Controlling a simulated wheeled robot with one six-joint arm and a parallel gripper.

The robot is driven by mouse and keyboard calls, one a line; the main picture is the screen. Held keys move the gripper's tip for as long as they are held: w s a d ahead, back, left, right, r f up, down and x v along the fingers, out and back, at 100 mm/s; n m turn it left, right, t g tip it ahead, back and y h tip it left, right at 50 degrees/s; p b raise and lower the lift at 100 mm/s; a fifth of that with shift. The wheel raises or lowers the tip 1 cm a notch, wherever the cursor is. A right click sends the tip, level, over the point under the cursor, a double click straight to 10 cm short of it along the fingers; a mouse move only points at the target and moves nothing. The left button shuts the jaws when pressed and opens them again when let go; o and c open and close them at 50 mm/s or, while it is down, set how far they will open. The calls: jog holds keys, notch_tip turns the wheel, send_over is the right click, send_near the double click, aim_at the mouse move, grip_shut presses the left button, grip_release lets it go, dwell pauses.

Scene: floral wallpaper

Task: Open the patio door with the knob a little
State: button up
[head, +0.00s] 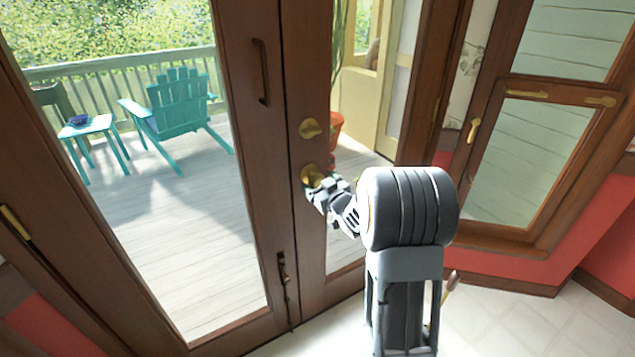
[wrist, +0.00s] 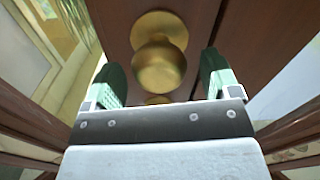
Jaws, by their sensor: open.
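The patio door is a pair of brown wooden leaves with glass panes. The right leaf (head: 309,240) carries a round brass knob (head: 310,174), with a brass deadbolt (head: 310,128) above it. In the head view my gripper (head: 322,187) is at the knob and partly covers it. In the wrist view the knob (wrist: 158,68) lies between the two green-tipped fingers of my gripper (wrist: 163,80), with a gap showing on each side. The fingers are open. The door leaves look closed against each other.
The left leaf has a dark pull handle (head: 262,72) and a bolt (head: 286,283) low at its edge. A brown-framed window (head: 550,150) stands at right. Through the glass, a teal chair (head: 180,112) and small table (head: 88,128) stand on the deck. Pale floor (head: 510,316) is clear at lower right.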

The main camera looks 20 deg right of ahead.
jog(key=shift+w, duration=0.5)
jog(key=shift+c, duration=0.2)
jog(key=c, duration=1.2)
jog(key=shift+c, duration=0.2)
